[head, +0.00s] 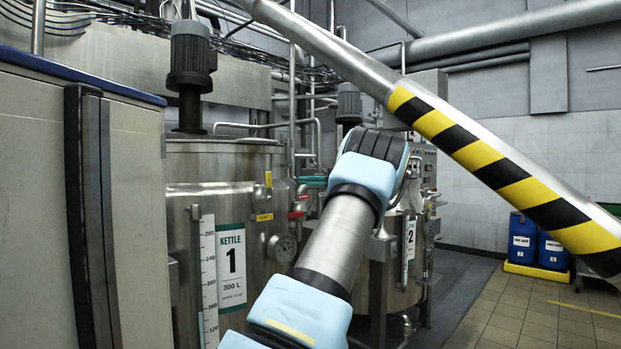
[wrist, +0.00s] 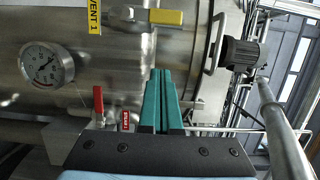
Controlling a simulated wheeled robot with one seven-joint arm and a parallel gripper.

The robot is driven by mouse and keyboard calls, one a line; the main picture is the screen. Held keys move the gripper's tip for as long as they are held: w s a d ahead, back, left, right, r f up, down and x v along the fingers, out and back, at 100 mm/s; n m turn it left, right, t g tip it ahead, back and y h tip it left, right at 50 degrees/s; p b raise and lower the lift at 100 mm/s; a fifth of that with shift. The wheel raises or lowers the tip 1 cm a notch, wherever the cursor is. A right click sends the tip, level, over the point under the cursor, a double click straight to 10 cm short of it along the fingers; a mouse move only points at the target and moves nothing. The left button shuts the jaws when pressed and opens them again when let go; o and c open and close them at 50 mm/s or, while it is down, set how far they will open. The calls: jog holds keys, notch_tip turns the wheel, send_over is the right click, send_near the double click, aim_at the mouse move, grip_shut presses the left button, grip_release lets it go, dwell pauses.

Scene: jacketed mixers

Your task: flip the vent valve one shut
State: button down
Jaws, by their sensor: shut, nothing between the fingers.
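The vent valve one has a yellow lever (wrist: 165,17) in the upper part of the wrist view, by the yellow VENT 1 tag (wrist: 94,15). In the head view its lever (head: 268,180) stands upright on the front of kettle 1, above its tag (head: 264,217). My gripper (wrist: 164,72) has teal fingers, pressed together and empty. In the wrist view the fingertips are below the yellow lever, with a visible gap between them. The valve's inside is hidden, so I cannot tell its flow state.
A red-handled valve (wrist: 98,105) with a red tag (wrist: 125,121) is left of my fingers in the wrist view. A round gauge (wrist: 46,66) is further left. Kettle 1 (head: 225,165) and kettle 2 (head: 413,275) stand close together. A grey cabinet (head: 135,190) is at left.

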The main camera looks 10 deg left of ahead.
aim_at(269, 187)
jog(key=s+a+p, duration=0.1)
jog(key=a+p, duration=0.3)
jog(key=a, duration=0.3)
jog(key=shift+a, duration=0.4)
jog(key=shift+s+f+b, duration=0.1)
jog(key=shift+s+b, duration=0.05)
jog(key=shift+b, duration=0.5)
